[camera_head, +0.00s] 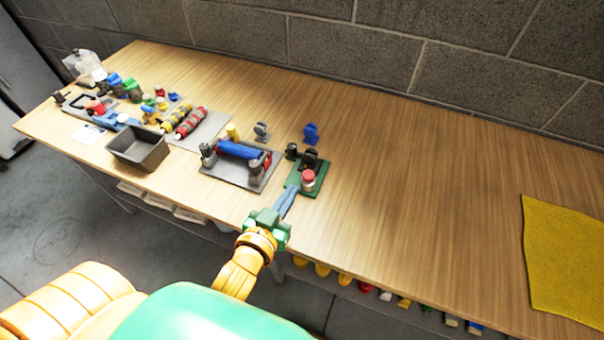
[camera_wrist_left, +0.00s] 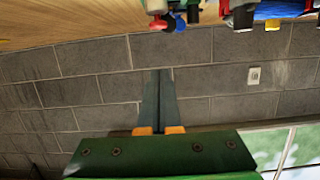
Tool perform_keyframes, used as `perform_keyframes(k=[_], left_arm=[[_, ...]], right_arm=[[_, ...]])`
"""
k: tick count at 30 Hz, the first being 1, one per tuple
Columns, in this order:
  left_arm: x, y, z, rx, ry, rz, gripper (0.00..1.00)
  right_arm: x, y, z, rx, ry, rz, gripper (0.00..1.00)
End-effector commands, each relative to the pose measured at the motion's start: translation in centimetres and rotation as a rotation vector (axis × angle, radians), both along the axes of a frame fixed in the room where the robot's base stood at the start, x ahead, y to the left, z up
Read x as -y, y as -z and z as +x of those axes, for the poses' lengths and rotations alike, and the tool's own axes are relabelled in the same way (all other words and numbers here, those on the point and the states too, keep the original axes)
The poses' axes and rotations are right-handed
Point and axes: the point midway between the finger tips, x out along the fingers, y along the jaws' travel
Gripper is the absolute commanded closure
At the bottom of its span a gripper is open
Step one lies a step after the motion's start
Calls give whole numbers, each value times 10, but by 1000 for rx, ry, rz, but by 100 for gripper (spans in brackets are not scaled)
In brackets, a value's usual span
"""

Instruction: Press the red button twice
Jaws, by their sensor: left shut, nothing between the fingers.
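The red button (camera_head: 308,176) is a red cap on a pale round base. It stands on a small green plate (camera_head: 313,190) near the table's front edge, beside a black part. My left gripper (camera_head: 294,190) reaches in from the front left, its closed fingers ending close to the button's left side; I cannot tell whether they touch it. In the left wrist view the picture is upside down: the fingers (camera_wrist_left: 164,74) are together and empty, and the red button (camera_wrist_left: 157,25) shows at the top, apart from the fingertips there. My right gripper is not in view.
A grey plate with a blue roller (camera_head: 240,150) lies left of the green plate. A blue part (camera_head: 311,133) stands behind it. A dark bin (camera_head: 138,149) and several coloured parts fill the far left. A yellow cloth (camera_head: 565,260) lies right; the table between is clear.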

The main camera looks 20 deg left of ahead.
Motion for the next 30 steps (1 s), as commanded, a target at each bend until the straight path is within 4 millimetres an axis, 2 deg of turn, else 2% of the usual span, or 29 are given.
perform_keyframes(k=[2,11,14,27,30], left_arm=[[1,-6,0,4,3,5,100],[0,-11,1,0,-3,2,100],[1,-10,8,2,-1,2,100],[4,14,97,1,-2,3,100],[3,35,97,-5,-3,2,100]], right_arm=[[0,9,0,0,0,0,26],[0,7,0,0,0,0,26],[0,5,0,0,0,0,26],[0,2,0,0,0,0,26],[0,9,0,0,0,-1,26]])
